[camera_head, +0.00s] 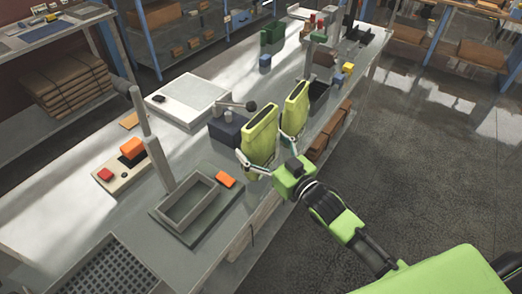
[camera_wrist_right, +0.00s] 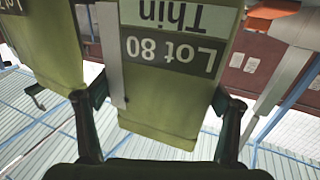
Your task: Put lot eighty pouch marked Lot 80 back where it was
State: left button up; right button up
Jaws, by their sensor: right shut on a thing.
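The Lot 80 pouch (camera_wrist_right: 175,52) is olive green with a label that reads upside down in the right wrist view. My right gripper (camera_wrist_right: 160,128) is shut on its lower part, with one finger on each side. In the head view this pouch (camera_head: 262,135) is upright at the bench's right edge, with my right gripper (camera_head: 266,164) at its lower end. A second, similar pouch (camera_head: 295,108) is just behind and to the right; it also shows at the left of the wrist view (camera_wrist_right: 45,45). Whether the held pouch touches any support cannot be told. My left gripper is out of view.
A dark blue block-like holder (camera_head: 228,130) stands close left of the pouches. A grey tray (camera_head: 188,205), an orange block (camera_head: 225,180), a white scale-like plate (camera_head: 188,100) and an upright post (camera_head: 150,140) are on the bench. The floor to the right is clear.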

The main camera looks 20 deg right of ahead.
aim_at(267, 158)
notch_tip(267, 158, down, 3)
jog(key=shift+r+p, duration=0.1)
jog(key=shift+p, duration=0.4)
jog(key=shift+f, duration=0.2)
jog(key=o, duration=1.3)
jog(key=shift+r, duration=0.1)
jog(key=b+v, duration=0.2)
jog(key=v, duration=1)
jog(key=shift+b, duration=0.35)
